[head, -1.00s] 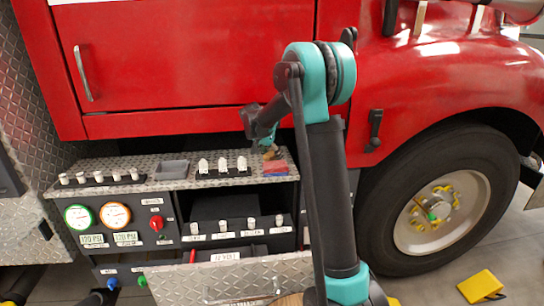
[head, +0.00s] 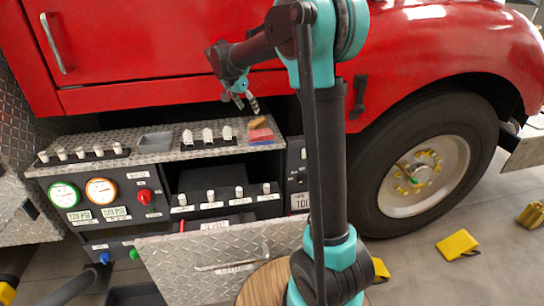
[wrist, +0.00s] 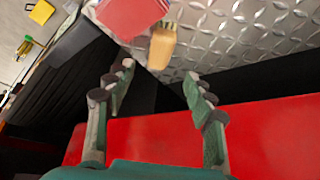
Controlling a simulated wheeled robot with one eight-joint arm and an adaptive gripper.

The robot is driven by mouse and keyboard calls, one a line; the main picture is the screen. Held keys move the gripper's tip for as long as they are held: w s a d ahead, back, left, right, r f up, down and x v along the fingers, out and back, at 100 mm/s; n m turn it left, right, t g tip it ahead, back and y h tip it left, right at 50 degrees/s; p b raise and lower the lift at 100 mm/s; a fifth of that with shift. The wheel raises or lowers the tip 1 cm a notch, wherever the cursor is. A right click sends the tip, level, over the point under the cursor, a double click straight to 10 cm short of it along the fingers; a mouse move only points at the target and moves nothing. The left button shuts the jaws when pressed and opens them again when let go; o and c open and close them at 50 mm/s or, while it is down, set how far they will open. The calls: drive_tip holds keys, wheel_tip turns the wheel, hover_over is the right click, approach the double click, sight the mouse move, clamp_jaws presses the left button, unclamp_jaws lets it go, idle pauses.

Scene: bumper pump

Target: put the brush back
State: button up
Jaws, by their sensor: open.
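The brush (head: 257,122), with a short tan handle, lies on the diamond-plate ledge (head: 90,143) at its right end, just behind a red and blue block (head: 261,134). My gripper (head: 243,103) is open and empty above the ledge, over and left of the brush. In the wrist view the fingers (wrist: 158,74) are spread, and the brush handle lies beyond the gap between their tips, apart from them.
White knobs (head: 207,136) and a grey tray (head: 155,142) stand along the ledge left of the brush. The red truck body (head: 160,85) rises close behind. A wheel (head: 425,175) is to the right.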

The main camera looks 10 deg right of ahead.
drive_tip(key=s+d+f+n+y, duration=0.1)
drive_tip(key=s+f, duration=0.5)
drive_tip(key=s, duration=0.6)
drive_tip(key=s+d+f+n+y, duration=0.1)
drive_tip(key=s+d+f+n, duration=0.3)
drive_tip(key=s, duration=0.9)
drive_tip(key=s+d+f+n+y, duration=0.2)
drive_tip(key=s+d+f+n, duration=0.1)
drive_tip(key=s+f, duration=0.6)
drive_tip(key=s+n, duration=0.1)
drive_tip(key=s, duration=0.2)
drive_tip(key=shift+s+f, duration=0.2)
drive_tip(key=shift+f, duration=0.2)
drive_tip(key=shift+d, duration=0.1)
drive_tip(key=shift+c, duration=0.5)
